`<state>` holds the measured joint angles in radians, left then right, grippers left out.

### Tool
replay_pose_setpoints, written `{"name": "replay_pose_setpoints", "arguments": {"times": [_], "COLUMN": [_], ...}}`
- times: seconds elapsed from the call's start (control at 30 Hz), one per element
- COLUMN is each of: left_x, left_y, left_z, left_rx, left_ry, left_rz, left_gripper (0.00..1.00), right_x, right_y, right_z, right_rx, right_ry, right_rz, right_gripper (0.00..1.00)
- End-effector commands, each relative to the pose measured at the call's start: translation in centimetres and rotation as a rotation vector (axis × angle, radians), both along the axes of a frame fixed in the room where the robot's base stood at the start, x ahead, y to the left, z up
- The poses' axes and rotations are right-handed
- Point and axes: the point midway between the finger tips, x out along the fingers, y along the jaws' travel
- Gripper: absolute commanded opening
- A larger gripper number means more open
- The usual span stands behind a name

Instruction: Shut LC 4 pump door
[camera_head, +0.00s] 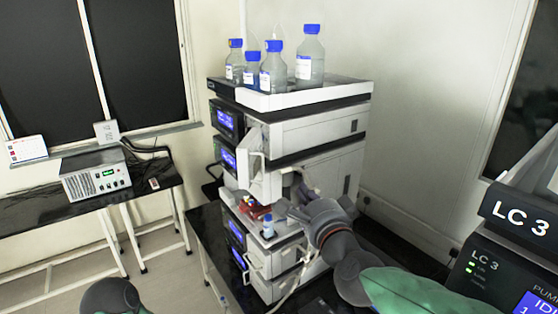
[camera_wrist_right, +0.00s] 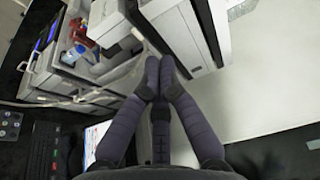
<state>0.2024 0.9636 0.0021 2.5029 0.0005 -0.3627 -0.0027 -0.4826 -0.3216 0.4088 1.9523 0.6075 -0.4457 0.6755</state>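The instrument stack (camera_head: 315,135) stands mid-view, with no readable LC 4 label. A white door panel (camera_head: 256,178) sticks out from its middle front, swung open; I cannot tell for sure that it is the pump door. A white panel edge (camera_wrist_right: 108,22) also shows in the right wrist view. My right gripper (camera_head: 283,208) is at the stack beside the open bay, below and right of the panel. In the wrist view, its fingers (camera_wrist_right: 159,78) are together with nothing visible between them. Contact with the stack is unclear. My left gripper is out of view.
Blue-capped bottles (camera_head: 310,58) stand in a tray on top of the stack. A small blue-capped vial (camera_head: 268,226) and red parts sit in the open bay. The LC 3 unit (camera_head: 515,225) is close at right. A side table (camera_head: 85,195) holds a controller (camera_head: 95,175).

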Motion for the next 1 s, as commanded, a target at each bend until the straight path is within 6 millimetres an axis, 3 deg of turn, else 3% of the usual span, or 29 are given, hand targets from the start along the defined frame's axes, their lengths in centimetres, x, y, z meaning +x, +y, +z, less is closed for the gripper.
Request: {"name": "replay_pose_setpoints", "arguments": {"times": [0.17, 0.77, 1.0], "left_x": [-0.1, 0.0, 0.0], "left_y": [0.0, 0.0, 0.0], "left_z": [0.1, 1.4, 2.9], "left_rx": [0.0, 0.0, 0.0], "left_ry": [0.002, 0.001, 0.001], "left_rz": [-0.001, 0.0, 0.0], "left_gripper": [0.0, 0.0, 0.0], "right_x": [0.9, 9.8, 9.6], "right_y": [0.3, 2.5, 5.7], "right_z": [0.2, 0.2, 0.3], "right_rx": [0.007, 0.003, 0.005], "right_ry": [-0.002, -0.001, -0.002], "right_rz": [0.0, 0.0, 0.002], "right_gripper": [0.0, 0.0, 0.0]}}
